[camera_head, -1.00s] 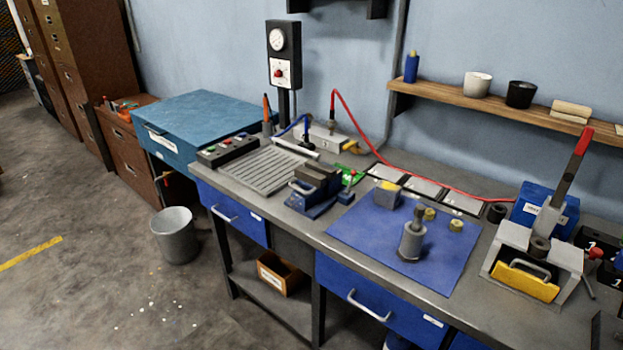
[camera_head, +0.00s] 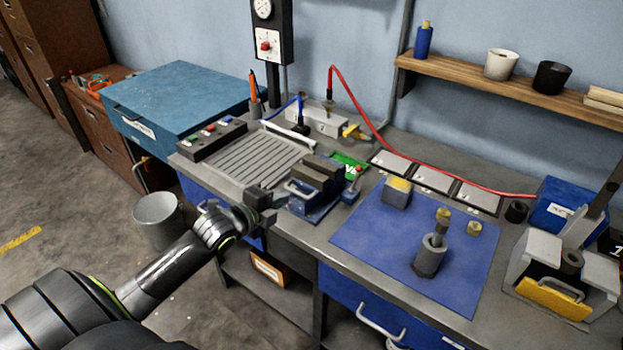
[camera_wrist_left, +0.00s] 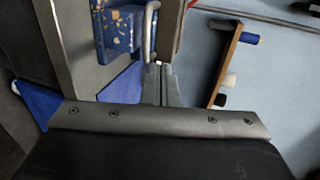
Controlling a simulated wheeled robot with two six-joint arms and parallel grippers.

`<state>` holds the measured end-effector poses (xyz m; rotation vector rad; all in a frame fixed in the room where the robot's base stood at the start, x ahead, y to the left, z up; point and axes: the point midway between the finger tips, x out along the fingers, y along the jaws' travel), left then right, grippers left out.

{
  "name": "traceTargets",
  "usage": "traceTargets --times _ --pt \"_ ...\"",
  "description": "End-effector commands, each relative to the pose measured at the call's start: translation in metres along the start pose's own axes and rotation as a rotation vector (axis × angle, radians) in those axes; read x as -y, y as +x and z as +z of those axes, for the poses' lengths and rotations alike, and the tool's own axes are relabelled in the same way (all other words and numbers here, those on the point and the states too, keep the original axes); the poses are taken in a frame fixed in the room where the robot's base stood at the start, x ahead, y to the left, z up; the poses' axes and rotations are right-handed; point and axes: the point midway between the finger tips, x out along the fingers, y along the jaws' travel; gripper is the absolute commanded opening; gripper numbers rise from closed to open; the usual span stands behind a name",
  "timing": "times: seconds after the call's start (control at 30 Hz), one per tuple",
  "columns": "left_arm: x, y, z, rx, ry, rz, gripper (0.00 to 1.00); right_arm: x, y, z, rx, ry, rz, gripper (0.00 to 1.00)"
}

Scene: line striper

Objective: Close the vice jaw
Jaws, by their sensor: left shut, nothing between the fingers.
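The vice (camera_head: 318,180) stands near the bench's front edge, with a blue base, dark jaw blocks and a pale curved handle (camera_head: 299,189) on its left side. Whether the jaws touch each other is too small to tell. My left gripper (camera_head: 275,199) is shut and empty, just left of the vice by the handle. In the left wrist view, my shut fingers (camera_wrist_left: 161,84) show in the middle, below the chipped blue vice base (camera_wrist_left: 117,32) and its handle (camera_wrist_left: 150,30). Contact with the handle is not clear. My right gripper is out of view.
A ribbed grey plate (camera_head: 260,160) lies left of the vice, and a blue mat (camera_head: 375,240) with several metal parts lies right. A red-topped lever (camera_head: 355,178) stands close to the vice's right side. A grey bin (camera_head: 158,218) stands on the floor.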

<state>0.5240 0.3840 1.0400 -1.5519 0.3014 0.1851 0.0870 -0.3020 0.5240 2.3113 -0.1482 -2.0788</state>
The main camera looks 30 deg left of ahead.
Motion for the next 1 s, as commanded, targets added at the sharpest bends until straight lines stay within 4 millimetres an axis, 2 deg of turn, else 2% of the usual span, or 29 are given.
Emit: traceTargets --times 0.17,0.6,0.8,1.0 --pt "0.004 0.011 -0.001 -0.003 0.006 -0.005 0.0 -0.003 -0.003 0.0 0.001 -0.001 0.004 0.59" --pt "0.004 0.077 -0.002 -0.003 0.003 -0.004 0.0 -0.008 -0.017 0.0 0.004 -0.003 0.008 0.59" --pt "0.003 0.093 -0.001 -0.002 0.005 -0.003 0.0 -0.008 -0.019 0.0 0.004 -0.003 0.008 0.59" --pt "0.003 0.099 -0.002 -0.002 0.007 -0.004 0.0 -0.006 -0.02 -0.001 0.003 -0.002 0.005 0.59"
